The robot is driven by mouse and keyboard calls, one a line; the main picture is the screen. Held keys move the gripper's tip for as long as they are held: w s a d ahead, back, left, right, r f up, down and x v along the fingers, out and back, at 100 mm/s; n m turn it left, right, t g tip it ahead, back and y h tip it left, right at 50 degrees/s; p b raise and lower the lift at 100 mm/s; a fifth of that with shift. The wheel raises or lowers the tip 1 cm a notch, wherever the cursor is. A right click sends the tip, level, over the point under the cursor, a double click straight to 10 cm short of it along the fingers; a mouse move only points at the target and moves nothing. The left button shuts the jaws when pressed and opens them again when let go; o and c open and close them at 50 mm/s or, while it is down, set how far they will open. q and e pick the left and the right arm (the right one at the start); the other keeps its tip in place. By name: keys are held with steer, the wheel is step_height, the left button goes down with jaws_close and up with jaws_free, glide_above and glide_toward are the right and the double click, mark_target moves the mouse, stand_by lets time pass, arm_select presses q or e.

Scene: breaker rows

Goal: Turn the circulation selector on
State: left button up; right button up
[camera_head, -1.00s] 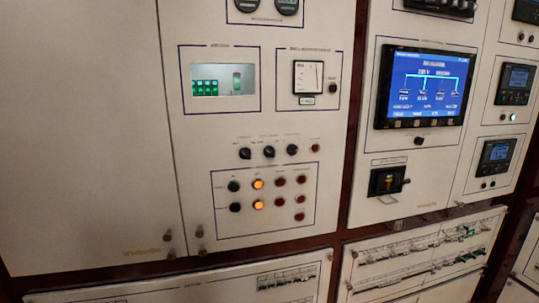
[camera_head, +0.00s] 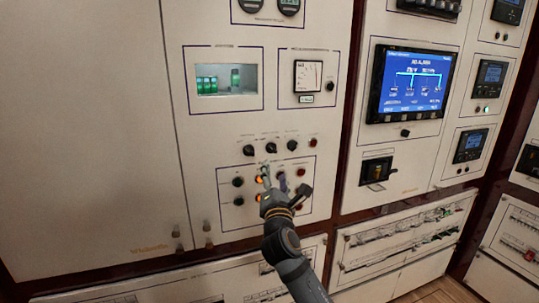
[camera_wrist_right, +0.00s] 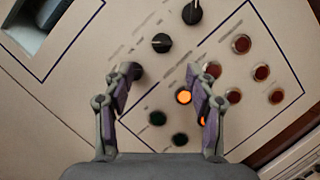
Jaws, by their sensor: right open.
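A row of three black rotary knobs sits on the light panel: left (camera_head: 248,150), middle (camera_head: 271,148) and right (camera_head: 291,145). Their labels are too small to read, so I cannot tell which is the circulation selector. My right gripper (camera_head: 274,176) is open and empty, in front of the buttons just below the row. In the right wrist view its fingers (camera_wrist_right: 167,77) are spread apart. The left knob (camera_wrist_right: 137,70) is partly hidden by the left finger there; the middle knob (camera_wrist_right: 161,43) and right knob (camera_wrist_right: 192,12) lie beyond the fingertips. My left gripper is out of view.
Below the knobs are dark green buttons (camera_wrist_right: 157,118), lit orange lamps (camera_wrist_right: 183,96) and several red buttons (camera_wrist_right: 261,73), close around the fingers. A blue screen (camera_head: 410,83) is to the right. A plain cabinet door (camera_head: 85,120) fills the left.

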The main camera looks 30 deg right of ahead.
mark_target(273, 151)
steer(key=p+x, duration=0.2)
steer(key=x, duration=0.7)
steer(key=shift+w+d+f+p, duration=0.1)
steer(key=shift+w+d+p, duration=0.1)
steer(key=shift+w+p, duration=0.15)
steer(key=shift+w+d, duration=0.25)
steer(key=shift+w, duration=0.2)
steer(key=c, duration=1.1)
steer(key=shift+c, duration=0.2)
